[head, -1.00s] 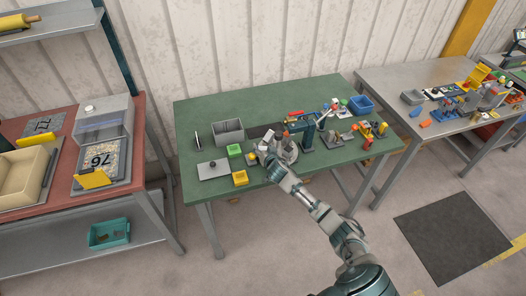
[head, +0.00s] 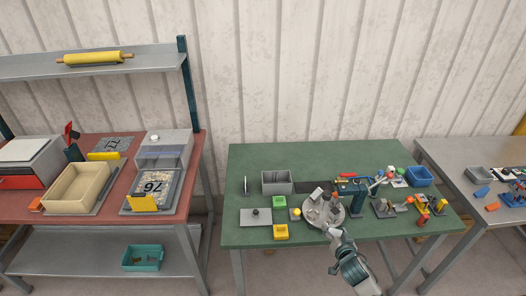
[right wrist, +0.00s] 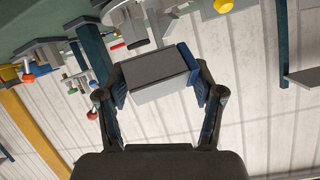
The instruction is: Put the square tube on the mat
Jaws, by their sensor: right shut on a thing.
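The square tube (right wrist: 160,68) is a short grey block with a pale end face, pinched between both fingers of my right gripper (right wrist: 157,84) in the right wrist view. In the head view my right arm comes up from the lower right, and its hand reaches over the round grey plate (head: 310,219). The hand and small parts there overlap, so details are hard to tell. The mat (head: 311,187) looks like a dark rectangle on the green table behind the plate, partly hidden. My left gripper is not in view.
A teal tool (head: 351,193), coloured parts and a blue bin (head: 419,177) crowd the right.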

